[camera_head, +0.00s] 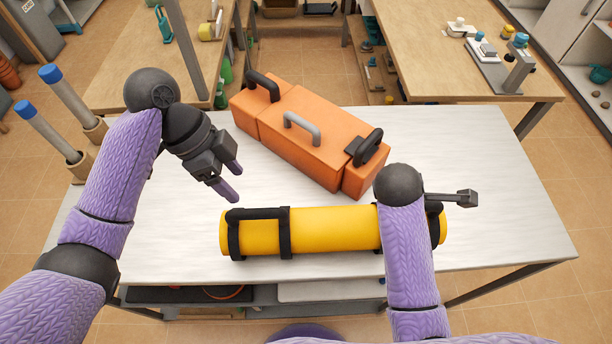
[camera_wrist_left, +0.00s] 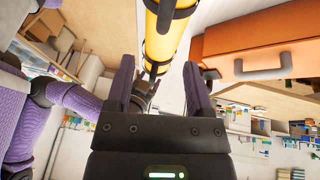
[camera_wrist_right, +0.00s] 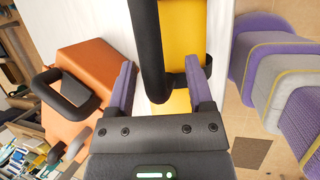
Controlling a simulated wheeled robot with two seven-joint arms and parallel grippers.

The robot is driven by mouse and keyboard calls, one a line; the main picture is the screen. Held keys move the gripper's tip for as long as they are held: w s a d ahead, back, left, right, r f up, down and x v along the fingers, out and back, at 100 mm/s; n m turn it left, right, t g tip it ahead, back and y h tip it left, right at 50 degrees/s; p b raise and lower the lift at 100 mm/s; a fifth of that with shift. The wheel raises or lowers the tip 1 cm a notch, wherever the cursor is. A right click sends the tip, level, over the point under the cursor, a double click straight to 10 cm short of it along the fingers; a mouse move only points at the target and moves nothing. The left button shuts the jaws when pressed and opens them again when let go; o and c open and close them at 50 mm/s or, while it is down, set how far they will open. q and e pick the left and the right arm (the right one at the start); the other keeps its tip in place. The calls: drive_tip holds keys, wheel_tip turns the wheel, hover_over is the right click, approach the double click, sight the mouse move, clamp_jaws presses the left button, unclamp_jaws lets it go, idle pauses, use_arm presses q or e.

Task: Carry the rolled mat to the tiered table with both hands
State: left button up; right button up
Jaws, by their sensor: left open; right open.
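The rolled mat (camera_head: 335,228) is yellow with black straps and handles near each end. It lies crosswise on the near part of the white table (camera_head: 510,215). My left gripper (camera_head: 232,182) is open and empty, above the table beyond the mat's left end. In the left wrist view the mat (camera_wrist_left: 163,40) shows past the fingers, apart from them. My right forearm hides part of the mat's right end in the head view.
An orange toolbox (camera_head: 310,140) with grey and black handles lies on the table just beyond the mat. Wooden tables (camera_head: 430,45) stand at the back, with an aisle between them. Blue-capped rods (camera_head: 50,75) stand at the left. The table's right end is clear.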

drive_tip(key=v, duration=0.6)
drive_tip(key=shift+r, duration=0.2)
drive_tip(key=shift+s+a, duration=0.1)
